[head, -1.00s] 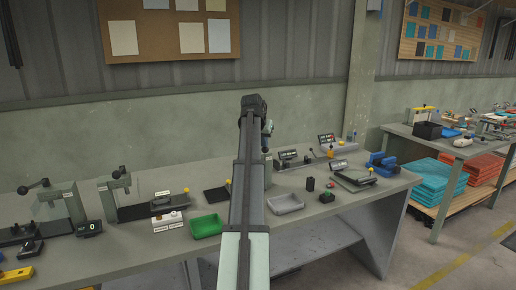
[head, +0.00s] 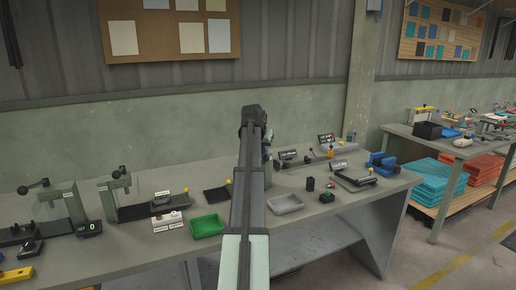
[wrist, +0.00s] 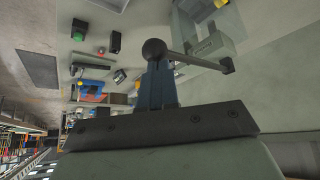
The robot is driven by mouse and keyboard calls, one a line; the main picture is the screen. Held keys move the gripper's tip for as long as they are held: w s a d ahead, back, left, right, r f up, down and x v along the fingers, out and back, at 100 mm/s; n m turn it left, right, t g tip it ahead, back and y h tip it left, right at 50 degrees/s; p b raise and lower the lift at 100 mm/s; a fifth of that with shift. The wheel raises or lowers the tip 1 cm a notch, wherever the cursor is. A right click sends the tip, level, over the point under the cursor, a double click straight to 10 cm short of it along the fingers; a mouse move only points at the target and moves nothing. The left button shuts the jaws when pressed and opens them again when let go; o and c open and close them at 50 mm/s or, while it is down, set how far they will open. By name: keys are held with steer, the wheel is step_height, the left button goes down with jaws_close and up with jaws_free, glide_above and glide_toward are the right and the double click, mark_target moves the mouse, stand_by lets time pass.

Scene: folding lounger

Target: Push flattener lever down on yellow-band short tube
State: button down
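My gripper (wrist: 157,82) shows blue fingers close together beyond a dark plate in the wrist view. A dark ball knob (wrist: 154,49) on a grey lever bar (wrist: 197,61) is right at the fingertips; I cannot tell whether they touch. The bar runs right to a dark pivot end (wrist: 227,65) above a grey bracket (wrist: 211,45). In the head view my arm hides this lever, and my gripper is mostly hidden behind the arm's end. Two similar lever presses (head: 66,199) (head: 120,184) stand at left. I cannot make out a tube with a yellow band.
The grey bench (head: 120,255) carries a green tray (head: 207,226), a grey tray (head: 285,204), a blue vise (head: 382,163) and small dark boxes and fixtures. A wall stands close behind the bench. Some bare bench top lies along the front edge.

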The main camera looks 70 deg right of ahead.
steer(key=shift+s+a+f, duration=0.1)
steer(key=shift+f, duration=2.95)
steer(key=shift+r, duration=4.85)
steer(key=shift+d, duration=0.2)
step_height(320, 180, up, 7)
steer(key=shift+w, duration=0.2)
